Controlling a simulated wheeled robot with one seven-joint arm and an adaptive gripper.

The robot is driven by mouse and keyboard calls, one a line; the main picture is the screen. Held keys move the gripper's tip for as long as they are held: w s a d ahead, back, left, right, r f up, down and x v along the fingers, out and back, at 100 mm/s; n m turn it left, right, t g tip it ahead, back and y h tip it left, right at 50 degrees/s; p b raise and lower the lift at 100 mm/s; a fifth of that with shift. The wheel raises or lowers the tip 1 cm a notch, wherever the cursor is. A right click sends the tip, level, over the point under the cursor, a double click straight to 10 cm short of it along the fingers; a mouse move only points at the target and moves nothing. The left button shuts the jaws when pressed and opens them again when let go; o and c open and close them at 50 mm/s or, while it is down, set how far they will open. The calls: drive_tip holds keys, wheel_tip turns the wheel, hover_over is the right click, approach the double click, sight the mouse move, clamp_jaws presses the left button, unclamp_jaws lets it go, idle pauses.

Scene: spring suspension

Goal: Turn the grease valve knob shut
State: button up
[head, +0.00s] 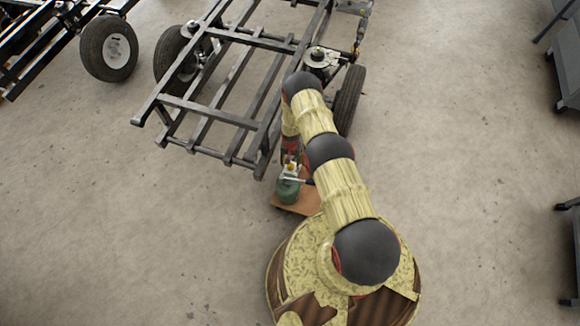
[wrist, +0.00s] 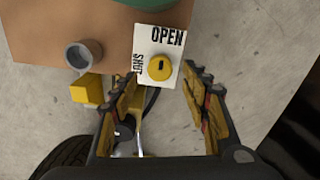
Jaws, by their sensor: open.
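The yellow grease valve knob (wrist: 160,68) sits on a white plate (wrist: 147,40) marked OPEN at the top right and SHUT on the left. A short black mark on the knob runs roughly up and down in the wrist view. My gripper (wrist: 161,79) is open, its fingers on either side of the plate's lower part, with the knob between the tips. Contact with the knob cannot be told. In the head view a green canister (head: 288,191) stands below my gripper, which is mostly hidden by the arm.
A brown board (head: 304,204) lies under the canister. A grey cylinder (wrist: 83,54) and a yellow block (wrist: 87,90) are left of the plate in the wrist view. A metal trailer frame (head: 213,110) with wheels stands beyond my arm.

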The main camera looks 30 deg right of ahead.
sight(291, 165)
drive_tip(key=shift+f+b, duration=0.75)
drive_tip(key=shift+f, duration=1.55)
drive_tip(key=c, duration=1.1)
drive_tip(key=shift+c, duration=0.2)
